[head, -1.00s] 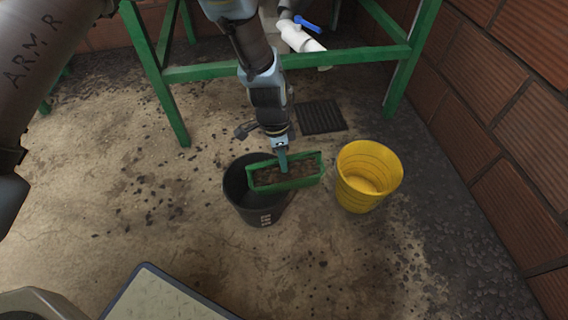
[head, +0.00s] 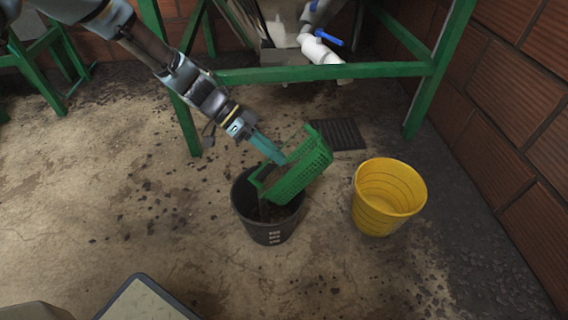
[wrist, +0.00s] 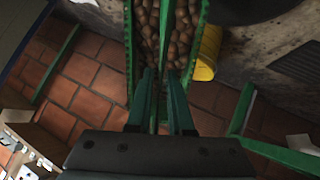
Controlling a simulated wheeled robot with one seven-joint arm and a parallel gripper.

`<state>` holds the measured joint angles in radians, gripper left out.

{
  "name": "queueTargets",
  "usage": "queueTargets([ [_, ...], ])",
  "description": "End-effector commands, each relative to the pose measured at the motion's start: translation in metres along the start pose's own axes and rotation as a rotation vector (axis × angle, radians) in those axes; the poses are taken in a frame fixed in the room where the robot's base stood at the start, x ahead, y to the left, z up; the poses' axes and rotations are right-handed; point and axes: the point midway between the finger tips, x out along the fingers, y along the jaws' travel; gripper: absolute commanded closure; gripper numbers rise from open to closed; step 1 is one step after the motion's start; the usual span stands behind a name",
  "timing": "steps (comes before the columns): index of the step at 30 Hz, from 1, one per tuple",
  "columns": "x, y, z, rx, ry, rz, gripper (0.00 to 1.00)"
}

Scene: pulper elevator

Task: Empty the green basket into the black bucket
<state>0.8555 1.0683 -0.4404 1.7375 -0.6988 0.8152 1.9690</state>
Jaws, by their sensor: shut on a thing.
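The green basket (head: 303,168) is tilted steeply over the black bucket (head: 268,232), its open side turned down toward the bucket's mouth. My gripper (head: 276,156) is shut on the basket and holds it up from the left. In the wrist view my gripper's fingers (wrist: 163,100) close on the middle of the green basket (wrist: 128,45). Brown lumpy contents (wrist: 183,35) still show inside it there. Dark material shows in the bucket's mouth below the basket; how much is in the bucket is partly hidden by the basket.
A yellow bucket (head: 388,200) stands to the right of the black bucket, apart from it. A green metal frame (head: 330,72) with a white pipe and blue valve (head: 328,38) stands behind. A dark floor grate (head: 338,134) lies behind the basket. Brick wall bounds the right.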

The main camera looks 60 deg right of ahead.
Motion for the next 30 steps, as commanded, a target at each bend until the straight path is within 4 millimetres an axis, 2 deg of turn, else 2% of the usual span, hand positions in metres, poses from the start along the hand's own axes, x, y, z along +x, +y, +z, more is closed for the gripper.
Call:
queueTargets([
  [3,-0.001,-0.007,0.012,-0.003,0.082,0.041,1.0],
  [30,-0.023,-0.03,0.058,-0.003,0.568,0.296,1.0],
])
